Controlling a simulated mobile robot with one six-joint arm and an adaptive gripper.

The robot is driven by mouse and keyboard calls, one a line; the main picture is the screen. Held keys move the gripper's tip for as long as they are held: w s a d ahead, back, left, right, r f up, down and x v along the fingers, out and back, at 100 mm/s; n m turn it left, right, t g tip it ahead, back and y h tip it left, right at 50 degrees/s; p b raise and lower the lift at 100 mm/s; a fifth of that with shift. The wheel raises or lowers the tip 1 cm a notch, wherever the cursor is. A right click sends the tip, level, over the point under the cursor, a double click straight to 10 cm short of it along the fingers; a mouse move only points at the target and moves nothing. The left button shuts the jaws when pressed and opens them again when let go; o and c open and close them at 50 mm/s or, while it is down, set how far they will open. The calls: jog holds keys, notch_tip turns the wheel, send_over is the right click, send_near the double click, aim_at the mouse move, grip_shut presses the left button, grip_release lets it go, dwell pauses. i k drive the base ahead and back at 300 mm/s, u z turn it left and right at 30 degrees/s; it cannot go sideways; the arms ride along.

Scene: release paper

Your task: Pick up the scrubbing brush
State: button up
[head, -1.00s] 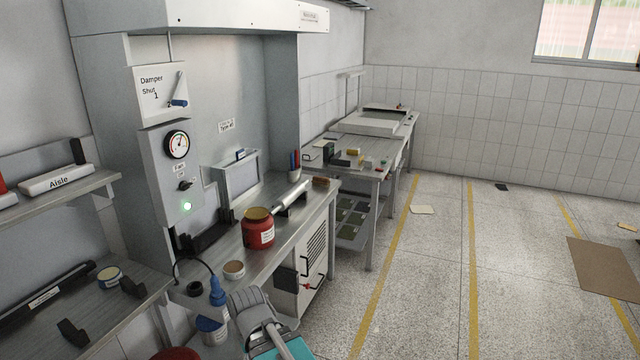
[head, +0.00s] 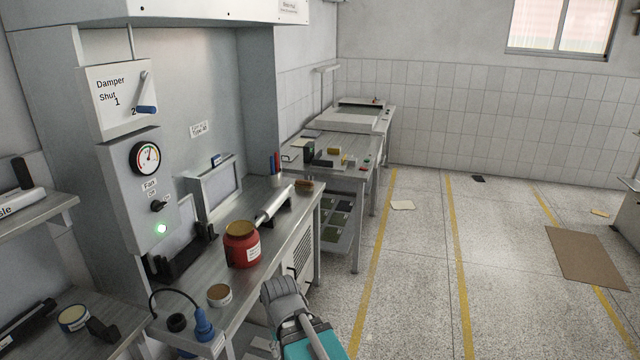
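A small brown, block-shaped thing (head: 304,185), which looks like the scrubbing brush, lies at the far right end of the steel bench (head: 262,262). It is small in the head view and its bristles cannot be made out clearly. Part of my arm shows at the bottom middle, in front of the bench's right edge and well short of the brush.
A small round tin (head: 219,295) and a blue bottle (head: 203,325) are nearer. Open floor (head: 415,270) lies to the right.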

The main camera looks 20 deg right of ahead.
aim_at(307, 185)
jog(key=z, duration=0.4)
jog(key=i, duration=0.65)
jog(key=z, duration=0.7)
jog(key=i, duration=1.5)
jog(key=u, duration=0.3)
jog(key=i, duration=1)
jog(key=u, duration=0.55)
